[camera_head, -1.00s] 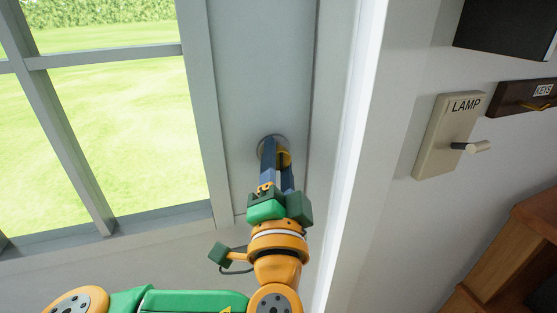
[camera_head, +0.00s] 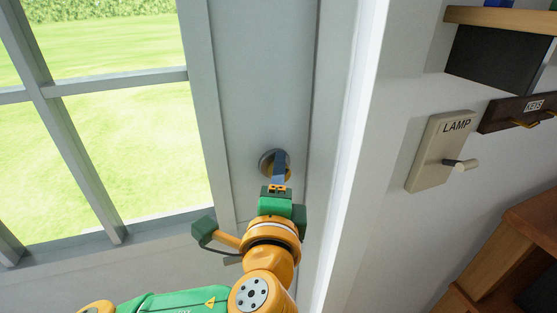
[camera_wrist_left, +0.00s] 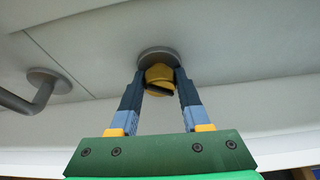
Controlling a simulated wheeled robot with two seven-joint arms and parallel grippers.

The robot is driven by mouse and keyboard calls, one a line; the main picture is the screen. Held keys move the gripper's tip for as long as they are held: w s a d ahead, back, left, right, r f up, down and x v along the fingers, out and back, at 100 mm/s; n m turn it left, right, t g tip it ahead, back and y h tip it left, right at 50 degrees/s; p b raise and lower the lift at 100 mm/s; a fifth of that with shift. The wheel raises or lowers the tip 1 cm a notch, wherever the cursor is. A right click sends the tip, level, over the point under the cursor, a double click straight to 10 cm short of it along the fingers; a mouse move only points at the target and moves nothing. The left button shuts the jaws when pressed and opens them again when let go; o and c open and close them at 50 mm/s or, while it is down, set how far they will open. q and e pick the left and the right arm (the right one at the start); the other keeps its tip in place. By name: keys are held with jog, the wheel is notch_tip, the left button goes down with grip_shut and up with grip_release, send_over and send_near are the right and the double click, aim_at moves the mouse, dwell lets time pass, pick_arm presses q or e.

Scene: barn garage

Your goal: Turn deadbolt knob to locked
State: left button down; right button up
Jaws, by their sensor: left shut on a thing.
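The deadbolt is a round grey plate (camera_head: 268,158) on the pale door, with a brass-yellow knob on it. In the left wrist view the knob (camera_wrist_left: 160,76) shows between the two fingers, with a dark slot across its face. My left gripper (camera_head: 278,170) reaches up to the deadbolt and is shut on the knob, one finger on each side. In the head view its wrist and fingers hide most of the knob. My right gripper is in neither view.
A grey door handle (camera_wrist_left: 35,95) sits left of the deadbolt in the left wrist view. A windowpane (camera_head: 130,150) fills the left. Right of the door frame are a LAMP switch (camera_head: 440,150), a key rack (camera_head: 515,112) and a wooden shelf (camera_head: 500,18).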

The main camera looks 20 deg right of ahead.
pick_arm(q)
jog(key=m+y+p, duration=0.1)
jog(key=m+p, duration=0.1)
jog(key=p, duration=0.1)
jog(key=m+g+p, duration=0.1)
jog(key=m+p, duration=0.1)
jog(key=p, duration=0.1)
jog(key=r+m+g+y+p, duration=0.1)
jog(key=m+p, duration=0.1)
jog(key=p, duration=0.2)
jog(key=shift+y, duration=0.3)
jog(key=shift+d+f+m+y+p, duration=0.1)
jog(key=shift+f+m+y+p, duration=0.15)
jog(key=shift+m+p, duration=0.6)
jog(key=shift+f+m+y+p, duration=0.1)
jog(key=shift+m+y+p, duration=0.15)
jog(key=shift+p, duration=0.2)
jog(key=shift+c, duration=1.9)
grip_release()
